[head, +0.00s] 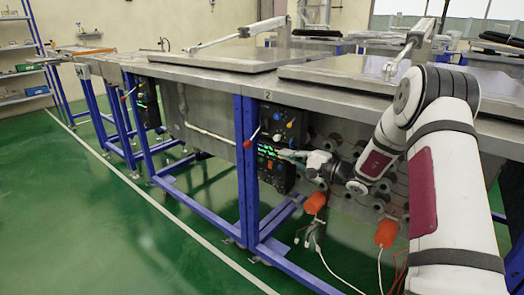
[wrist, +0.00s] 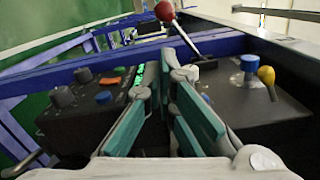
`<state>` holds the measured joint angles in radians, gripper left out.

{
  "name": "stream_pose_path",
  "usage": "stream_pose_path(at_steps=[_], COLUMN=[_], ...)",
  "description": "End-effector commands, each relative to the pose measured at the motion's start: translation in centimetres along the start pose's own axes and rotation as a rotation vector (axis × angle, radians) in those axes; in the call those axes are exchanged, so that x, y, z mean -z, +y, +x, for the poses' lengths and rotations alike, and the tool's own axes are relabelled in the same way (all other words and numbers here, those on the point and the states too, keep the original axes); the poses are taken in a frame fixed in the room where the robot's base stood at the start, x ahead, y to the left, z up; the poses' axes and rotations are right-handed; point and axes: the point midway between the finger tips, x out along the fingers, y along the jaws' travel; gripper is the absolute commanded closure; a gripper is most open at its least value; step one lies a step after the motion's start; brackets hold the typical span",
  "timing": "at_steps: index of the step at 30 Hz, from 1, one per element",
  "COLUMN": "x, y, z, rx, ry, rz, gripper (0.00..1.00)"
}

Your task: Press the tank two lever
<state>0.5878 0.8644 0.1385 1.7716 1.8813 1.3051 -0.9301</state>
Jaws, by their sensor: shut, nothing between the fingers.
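The tank two lever (head: 252,136) has a red ball on a thin metal rod. It sticks out from the upper control box (head: 280,124) under the post label "2" (head: 267,96). In the wrist view the lever's red ball (wrist: 165,11) is at the top centre, and its rod slopes down right to the box. My gripper (head: 284,154) is shut and empty in front of the control boxes, right of and slightly below the red ball. In the wrist view my gripper (wrist: 161,67) points toward the lever. The ball appears beyond the fingertips, apart from them.
A lower box (head: 275,170) with knobs and a green display sits close to my fingers. A blue knob (wrist: 249,65) and yellow knob (wrist: 267,76) stand right of the lever. A blue frame post (head: 246,190) is left. Green floor (head: 150,235) is open at left.

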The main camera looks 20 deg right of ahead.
Motion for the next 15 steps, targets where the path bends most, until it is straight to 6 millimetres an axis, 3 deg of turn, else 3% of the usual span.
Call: stream_pose_path(at_steps=[8, 15], x=[-0.1, -0.2], y=[0.0, 0.1], z=[0.2, 3.2], rx=[-0.001, -0.001], ry=[-0.002, -0.005], rz=[-0.001, -0.001], gripper=[1.00, 1.00])
